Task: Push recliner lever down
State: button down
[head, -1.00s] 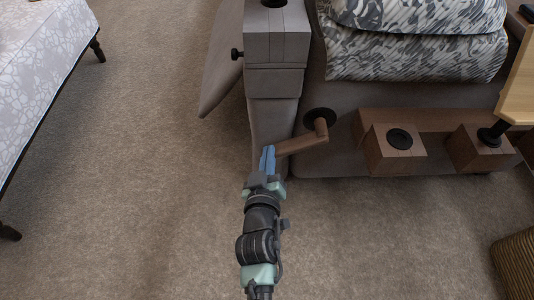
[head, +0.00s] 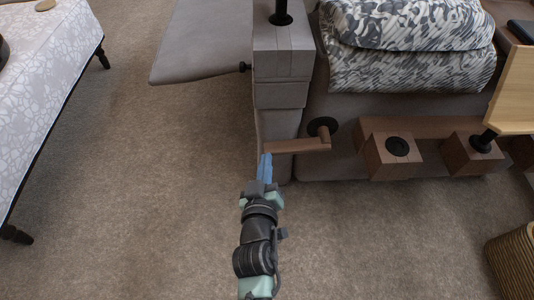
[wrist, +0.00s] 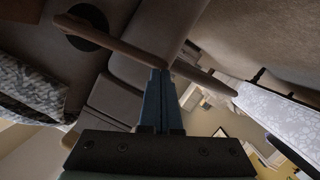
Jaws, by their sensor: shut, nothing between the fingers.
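The recliner lever (head: 297,146) is a brown wooden handle on a round black mount on the side of the grey recliner (head: 280,62). In the head view it reaches left from the mount, nearly level in the picture. My gripper (head: 265,160) is shut and empty, its blue fingers just below the lever's free end. In the wrist view the lever (wrist: 115,40) runs from the black disc toward my fingertips (wrist: 157,74). I cannot tell whether they touch it. The grey footrest panel (head: 200,48) stands out to the left of the recliner.
Wooden blocks with black round inserts (head: 395,153) stick out from the recliner's side at right. A light wood tray (head: 512,92) is above them. A patterned couch (head: 45,75) is at left, and a woven basket (head: 515,262) at lower right. Carpet between is clear.

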jog(key=p+v, duration=0.1)
jog(key=v, duration=0.6)
jog(key=shift+s, duration=0.15)
dwell(0.6)
jog(key=w+d+r+m+t+p, duration=0.1)
jog(key=w+r+t+p, duration=0.15)
jog(key=r, duration=1.05)
jog(key=w+d+r+m+t+h+p, duration=0.1)
jog(key=w+r+p, duration=0.2)
jog(key=r, duration=1)
jog(key=w+d+r+m+t+p, duration=0.1)
jog(key=w+r+t+p, duration=0.15)
jog(key=r, duration=1.05)
jog(key=s+a+r+t+y+p, duration=0.1)
jog(key=s+r+t+p, duration=0.2)
jog(key=r, duration=0.9)
jog(key=s+a+r+m+t+y+p, duration=0.1)
jog(key=s+r+p, duration=0.3)
jog(key=r, duration=0.9)
jog(key=s+a+r+t+y+p, duration=0.15)
jog(key=s+r, duration=0.45)
jog(key=r, duration=0.6)
notch_tip(320, 180, up, 36)
jog(key=p, duration=3.6)
jog(key=shift+w+h+p, duration=0.35)
jog(key=shift+w+h, duration=0.1)
jog(key=shift+w, duration=0.05)
jog(key=shift+d+f+t, duration=0.1)
jog(key=shift+f+t, duration=0.05)
jog(key=shift+t, duration=0.1)
